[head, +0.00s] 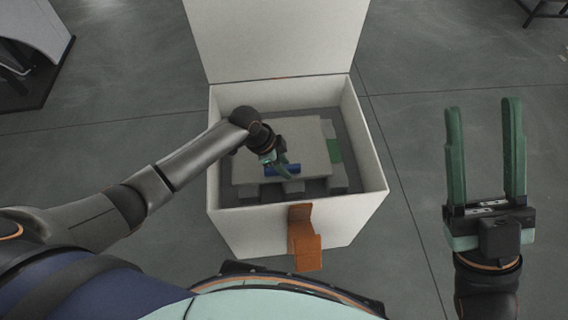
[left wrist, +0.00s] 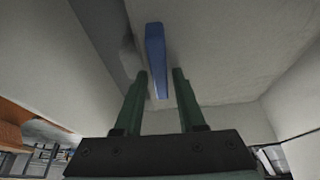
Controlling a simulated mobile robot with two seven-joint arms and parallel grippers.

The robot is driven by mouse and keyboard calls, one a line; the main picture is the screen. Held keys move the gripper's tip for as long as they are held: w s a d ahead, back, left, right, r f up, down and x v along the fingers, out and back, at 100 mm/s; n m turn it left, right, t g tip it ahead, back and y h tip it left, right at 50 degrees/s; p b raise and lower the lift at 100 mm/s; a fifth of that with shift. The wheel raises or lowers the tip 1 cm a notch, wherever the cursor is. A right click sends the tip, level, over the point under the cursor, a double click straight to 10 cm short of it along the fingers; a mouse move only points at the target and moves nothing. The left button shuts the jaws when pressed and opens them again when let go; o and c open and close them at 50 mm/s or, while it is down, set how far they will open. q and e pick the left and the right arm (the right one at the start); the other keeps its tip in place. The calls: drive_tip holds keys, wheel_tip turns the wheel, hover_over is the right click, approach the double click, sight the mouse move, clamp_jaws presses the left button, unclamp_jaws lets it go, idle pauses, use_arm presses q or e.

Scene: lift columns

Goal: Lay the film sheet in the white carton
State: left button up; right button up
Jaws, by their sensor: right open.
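The white carton (head: 228,219) stands on the floor with its lid raised at the back. Inside lies a pale grey flat sheet (head: 307,132), raised on several grey blocks; I cannot tell whether this is the film sheet. A blue bar (head: 288,169) is at the sheet's near side, and a green patch (head: 334,150) at its right edge. My left gripper (head: 285,172) reaches into the carton at the blue bar. In the left wrist view its fingers (left wrist: 160,73) are apart, with the blue bar (left wrist: 155,45) between and beyond them. My right gripper (head: 484,104) is open and empty, right of the carton.
An orange strap (head: 304,240) hangs on the carton's front wall. The raised lid (head: 277,40) stands behind the opening. A white-and-dark structure (head: 30,50) is at the far left, and dark legs (head: 540,12) show at the upper right. The floor around the carton is clear.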

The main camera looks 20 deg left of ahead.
use_arm(q)
drive_tip(key=shift+o, duration=0.7)
drive_tip(key=shift+r, duration=0.1)
